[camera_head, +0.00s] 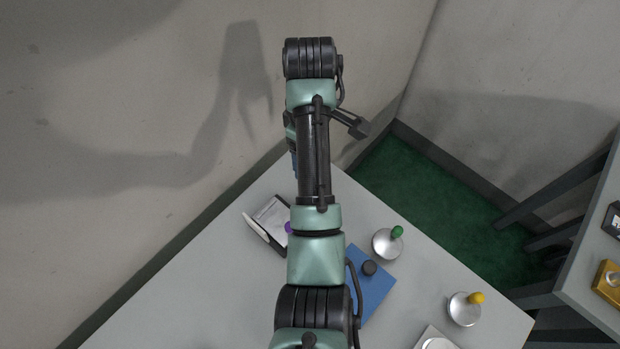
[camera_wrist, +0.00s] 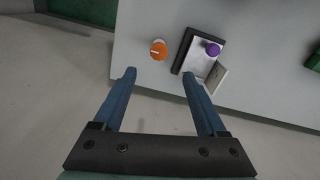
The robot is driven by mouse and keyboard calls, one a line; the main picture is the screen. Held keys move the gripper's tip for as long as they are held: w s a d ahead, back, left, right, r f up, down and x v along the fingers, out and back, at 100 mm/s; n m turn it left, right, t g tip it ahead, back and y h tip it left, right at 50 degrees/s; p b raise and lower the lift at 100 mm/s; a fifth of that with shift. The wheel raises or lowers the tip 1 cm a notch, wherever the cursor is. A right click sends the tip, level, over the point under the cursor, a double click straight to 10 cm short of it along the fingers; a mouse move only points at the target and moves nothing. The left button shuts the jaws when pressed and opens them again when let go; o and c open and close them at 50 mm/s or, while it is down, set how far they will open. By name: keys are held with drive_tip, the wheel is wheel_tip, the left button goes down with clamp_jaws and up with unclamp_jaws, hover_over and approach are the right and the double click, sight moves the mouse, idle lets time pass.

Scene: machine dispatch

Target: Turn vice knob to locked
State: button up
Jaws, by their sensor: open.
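My gripper (camera_wrist: 159,74) is open and empty in the wrist view, its two blue fingers spread apart. An orange round knob (camera_wrist: 158,50) with a white line across it shows just beyond the gap between the fingertips. A dark-framed fixture (camera_wrist: 183,50) with a pale face and a purple knob (camera_wrist: 212,49) lies to its right, beyond the right fingertip. In the head view, this fixture (camera_head: 270,218) is partly behind my arm, and my arm hides the orange knob. I cannot tell for sure which knob is the vice's.
The grey table (camera_head: 200,290) also carries a blue plate (camera_head: 375,296) with a dark knob, a green-handled silver disc (camera_head: 385,245) and a yellow-handled one (camera_head: 462,311). A second table with a gold block (camera_head: 608,282) stands right. A wall runs behind the table.

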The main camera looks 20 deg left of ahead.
wheel_tip(320, 180, down, 12)
drive_tip(key=shift+w+r+b, duration=0.1)
drive_tip(key=shift+r+b, duration=0.1)
drive_tip(key=shift+b, duration=0.2)
clamp_jaws()
